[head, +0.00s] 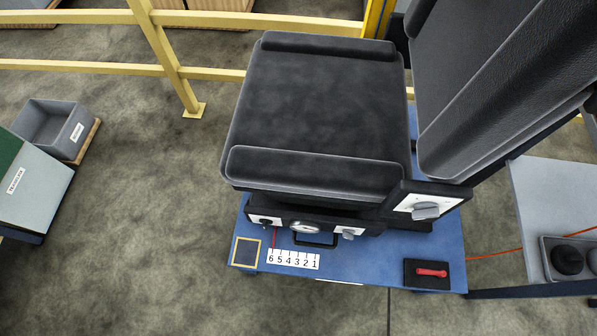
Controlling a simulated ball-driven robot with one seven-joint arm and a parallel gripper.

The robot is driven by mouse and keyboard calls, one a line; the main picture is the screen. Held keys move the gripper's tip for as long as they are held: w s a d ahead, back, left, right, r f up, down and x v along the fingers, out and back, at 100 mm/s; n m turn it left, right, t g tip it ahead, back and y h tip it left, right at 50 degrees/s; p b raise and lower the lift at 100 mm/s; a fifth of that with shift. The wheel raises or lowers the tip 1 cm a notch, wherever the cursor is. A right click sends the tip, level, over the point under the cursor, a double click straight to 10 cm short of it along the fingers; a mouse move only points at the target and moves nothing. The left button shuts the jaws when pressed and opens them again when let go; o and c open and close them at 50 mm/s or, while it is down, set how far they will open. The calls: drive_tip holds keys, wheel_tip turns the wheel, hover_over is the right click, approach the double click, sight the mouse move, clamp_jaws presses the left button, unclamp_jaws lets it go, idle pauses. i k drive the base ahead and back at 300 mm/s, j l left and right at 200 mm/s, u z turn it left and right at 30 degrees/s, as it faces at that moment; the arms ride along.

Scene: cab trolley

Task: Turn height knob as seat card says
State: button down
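A black seat (315,110) stands on a blue platform (390,272). Along its front base sit a small black knob (265,222) on a white plate at the left, a round gauge (305,227) in the middle and a grey knob (350,234) to the right. A larger grey knob (425,211) sits on a white plate at the seat's right side. I cannot tell which one is the height knob, as the labels are too small to read. No card with readable seat instructions shows. My gripper is not in view.
A red handle (432,272) lies on a black pad at right. Yellow railings (190,72) run behind.

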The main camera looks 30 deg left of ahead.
sight(348, 234)
drive_tip(key=u, duration=0.6)
drive_tip(key=k+l+u, duration=0.1)
drive_tip(key=k+l, duration=0.25)
drive_tip(key=k+l+u, duration=0.1)
drive_tip(key=k+l, duration=0.25)
drive_tip(key=k, duration=0.2)
drive_tip(key=z, duration=1.3)
